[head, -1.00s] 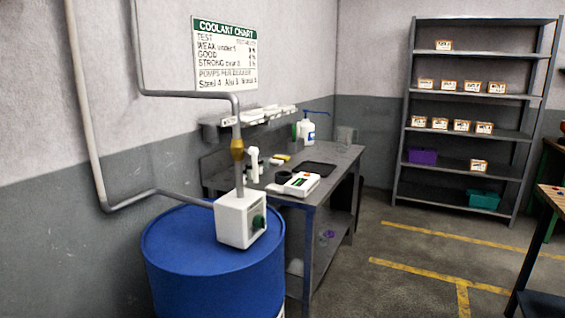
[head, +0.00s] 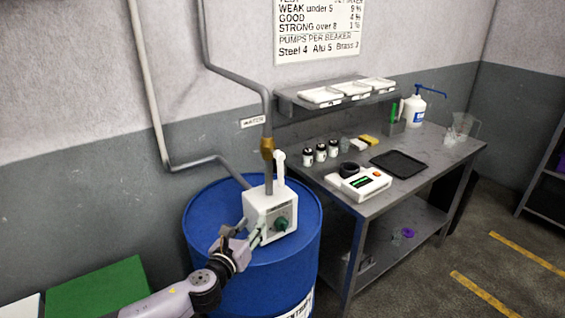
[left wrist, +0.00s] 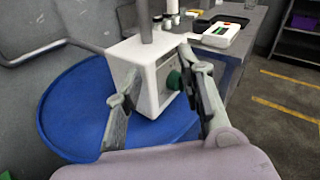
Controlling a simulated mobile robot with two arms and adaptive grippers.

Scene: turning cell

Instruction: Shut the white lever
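The white lever (head: 280,166) stands upright at the top back of a white box (head: 262,207) on the blue drum (head: 205,222). I cannot make out the lever in the left wrist view. My right gripper is not in view.
A grey pipe with a brass fitting (head: 267,148) rises from the box beside the lever. A workbench (head: 424,172) to the right holds a white meter (head: 366,185), small bottles and a black tray (head: 398,162). A green surface (head: 98,288) is at lower left.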

